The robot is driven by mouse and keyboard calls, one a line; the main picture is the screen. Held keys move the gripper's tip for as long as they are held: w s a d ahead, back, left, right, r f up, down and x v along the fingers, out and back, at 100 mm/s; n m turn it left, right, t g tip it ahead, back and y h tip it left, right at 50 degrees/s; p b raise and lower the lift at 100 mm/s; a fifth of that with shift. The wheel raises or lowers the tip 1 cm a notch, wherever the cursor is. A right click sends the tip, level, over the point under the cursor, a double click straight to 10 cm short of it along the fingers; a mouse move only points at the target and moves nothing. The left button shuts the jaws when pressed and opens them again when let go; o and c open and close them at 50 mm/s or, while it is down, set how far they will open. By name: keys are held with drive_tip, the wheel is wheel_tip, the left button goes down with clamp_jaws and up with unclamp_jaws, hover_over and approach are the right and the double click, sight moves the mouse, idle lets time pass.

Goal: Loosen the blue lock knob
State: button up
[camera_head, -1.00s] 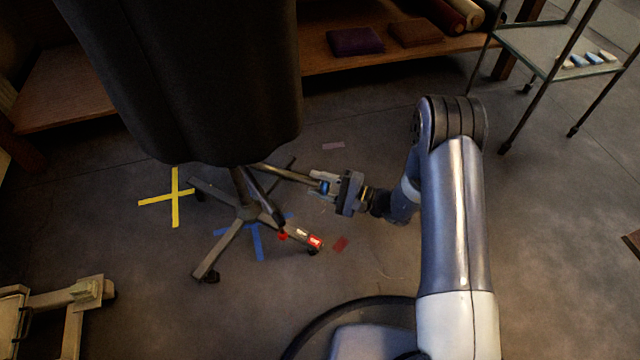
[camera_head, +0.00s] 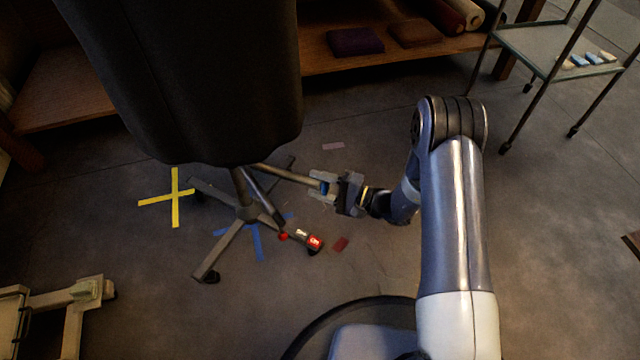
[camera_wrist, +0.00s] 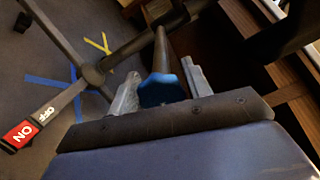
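The blue lock knob (camera_wrist: 162,90) sits at the near end of a metal rod (camera_wrist: 161,50) that runs from under the dark dress form (camera_head: 200,80). In the head view my gripper (camera_head: 324,186) is around the knob (camera_head: 323,188) at the rod's right end, which the fingers partly hide. The form's stand (camera_head: 245,212) has spread legs on casters.
One stand leg carries a white label and a red label (camera_head: 315,242). Yellow tape (camera_head: 174,197) and blue tape (camera_head: 258,244) mark the floor. A wooden shelf (camera_head: 400,55) stands behind; a metal cart (camera_head: 535,45) is at upper right.

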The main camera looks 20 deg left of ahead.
drive_tip(key=shift+o, duration=1.1)
drive_tip(key=shift+d, duration=0.1)
drive_tip(key=s+d+p, duration=0.1)
drive_tip(key=d+p, duration=0.2)
drive_tip(key=d, duration=0.7)
drive_tip(key=shift+d, duration=0.3)
drive_tip(key=shift+a, duration=0.1)
drive_tip(key=a+b, duration=0.1)
drive_tip(key=a, duration=0.2)
drive_tip(key=a+b, duration=0.1)
drive_tip(key=a, duration=0.3)
drive_tip(key=w+a+b, duration=0.1)
drive_tip(key=a, duration=0.2)
drive_tip(key=shift+a, duration=0.35)
